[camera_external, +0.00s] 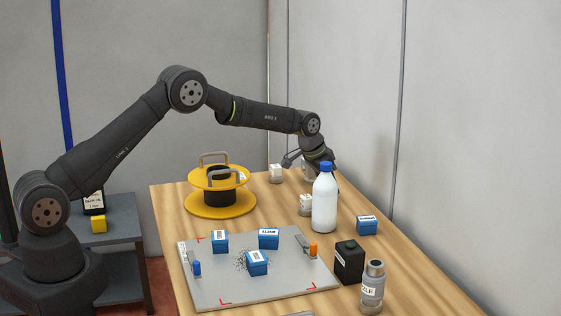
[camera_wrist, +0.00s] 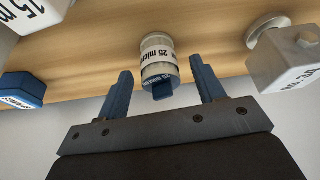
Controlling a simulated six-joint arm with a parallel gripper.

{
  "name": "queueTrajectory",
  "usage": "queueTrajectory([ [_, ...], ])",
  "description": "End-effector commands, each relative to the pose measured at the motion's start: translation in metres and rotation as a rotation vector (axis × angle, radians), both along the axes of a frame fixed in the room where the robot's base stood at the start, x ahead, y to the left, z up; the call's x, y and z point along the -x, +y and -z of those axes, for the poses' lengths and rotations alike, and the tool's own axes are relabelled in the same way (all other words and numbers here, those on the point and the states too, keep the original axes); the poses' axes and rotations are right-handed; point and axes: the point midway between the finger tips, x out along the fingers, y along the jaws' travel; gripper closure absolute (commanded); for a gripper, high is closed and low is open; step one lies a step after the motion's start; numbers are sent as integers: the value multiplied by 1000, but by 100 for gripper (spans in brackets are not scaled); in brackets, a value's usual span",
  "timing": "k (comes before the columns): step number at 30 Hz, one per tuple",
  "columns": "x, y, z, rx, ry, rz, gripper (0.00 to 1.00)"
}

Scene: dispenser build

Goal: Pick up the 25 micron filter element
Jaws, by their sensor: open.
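The 25 micron filter element (camera_wrist: 158,52) is a short pale cylinder with a white "25 micron" label and a dark blue part at its near end, in the middle of the wrist view. My gripper (camera_wrist: 161,70) is open, one blue finger on each side of the near end of the filter element, with visible gaps on both sides. Nothing is held. In the external view my gripper (camera_external: 308,161) is at the far right of the table, and I cannot clearly make out the filter element there.
In the wrist view, a white "15" item (camera_wrist: 30,14) and a blue block (camera_wrist: 22,90) lie left, and a white block (camera_wrist: 288,62) right. In the external view, a white bottle (camera_external: 324,205) stands in front of my gripper. A yellow reel (camera_external: 220,208) stands left.

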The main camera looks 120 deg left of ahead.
Motion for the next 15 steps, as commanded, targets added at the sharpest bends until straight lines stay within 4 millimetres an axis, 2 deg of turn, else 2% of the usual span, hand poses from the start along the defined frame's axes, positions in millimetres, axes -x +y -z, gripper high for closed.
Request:
queueTrajectory([
  [1, 0, 0, 0, 0, 0, 0, 42],
  [8, 0, 0, 0, 0, 0, 0, 86],
  [15, 0, 0, -1, 0, 0, 0, 87],
])
